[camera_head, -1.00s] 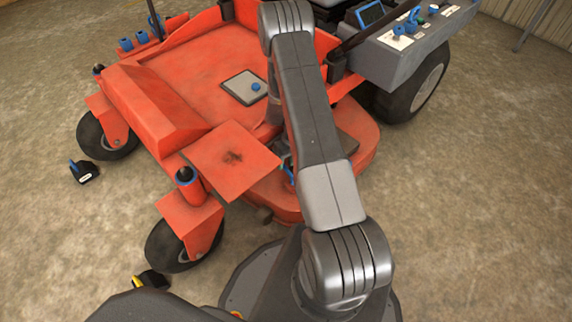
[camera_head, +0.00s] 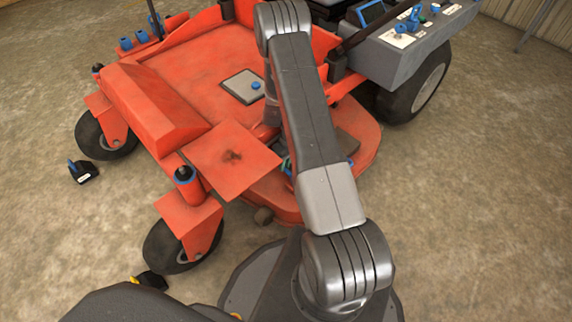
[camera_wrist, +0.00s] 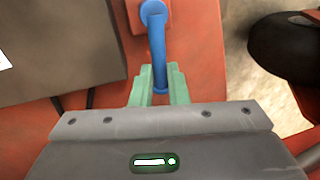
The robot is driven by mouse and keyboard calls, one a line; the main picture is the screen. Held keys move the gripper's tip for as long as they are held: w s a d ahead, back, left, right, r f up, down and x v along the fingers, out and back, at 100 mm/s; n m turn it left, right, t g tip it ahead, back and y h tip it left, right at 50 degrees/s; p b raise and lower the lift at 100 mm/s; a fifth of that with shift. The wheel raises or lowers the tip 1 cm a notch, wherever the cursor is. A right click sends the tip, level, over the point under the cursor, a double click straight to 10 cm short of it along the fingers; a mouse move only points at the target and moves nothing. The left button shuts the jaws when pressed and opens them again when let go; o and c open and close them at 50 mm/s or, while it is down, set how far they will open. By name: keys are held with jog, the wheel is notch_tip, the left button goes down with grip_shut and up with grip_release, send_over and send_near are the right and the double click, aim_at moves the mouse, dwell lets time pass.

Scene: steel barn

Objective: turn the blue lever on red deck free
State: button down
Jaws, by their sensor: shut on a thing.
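The blue lever (camera_wrist: 157,40) shows in the wrist view as a rounded bar rising from a pivot on a red block, over the red deck (camera_wrist: 207,60). My gripper (camera_wrist: 158,82) has its pale green fingers on both sides of the lever's lower part and is shut on it. In the head view my arm hides most of the lever and gripper; only a small bit of blue and green shows beside the arm. The red deck (camera_head: 352,165) lies under the machine's right side there.
The red mower's footplate (camera_head: 205,70) carries a grey pad with a blue knob (camera_head: 256,86). A grey console (camera_head: 415,48) with blue controls stands at the upper right. Front caster wheels (camera_head: 180,248) stand near my base. A small black block (camera_head: 84,172) lies on the open floor.

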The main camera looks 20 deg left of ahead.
jog(key=shift+s+a+n, duration=0.1)
jog(key=shift+n, duration=0.3)
jog(key=c, duration=1.4)
grip_release()
notch_tip(320, 180, up, 14)
jog(key=w+d+p, duration=0.1)
jog(key=w+p, duration=0.1)
jog(key=p, duration=0.1)
jog(key=shift+w+f+p, duration=0.2)
jog(key=shift+w+p, duration=0.05)
jog(key=shift+p, duration=0.15)
jog(key=shift+f, duration=0.15)
